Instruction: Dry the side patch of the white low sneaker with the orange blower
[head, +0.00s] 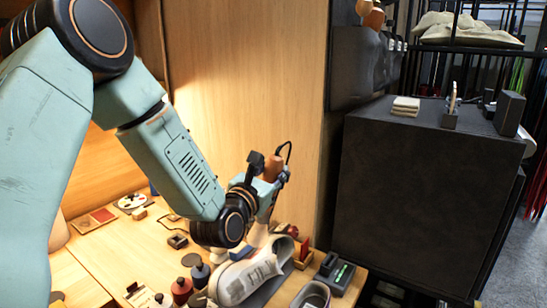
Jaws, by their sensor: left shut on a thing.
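The white low sneaker (236,284) lies on a dark mat at the front of the wooden bench, its opening toward the upper right. A greyish area shows on its side, but I cannot tell the patch's edges. My left gripper (268,194) is above and behind the sneaker, apart from it. It is shut on what looks like the orange blower (273,167), whose rounded orange-brown part shows above the wrist. My arm hides the fingertips and most of the blower, so I cannot tell where its nozzle points. My right gripper is out of view.
Dark red and black bottles (182,291) stand left of the sneaker. A black device with a green light (338,275) lies to its right, and another shoe (312,295) is at the bottom edge. A wooden panel (250,80) rises behind; a black cabinet (425,180) stands right.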

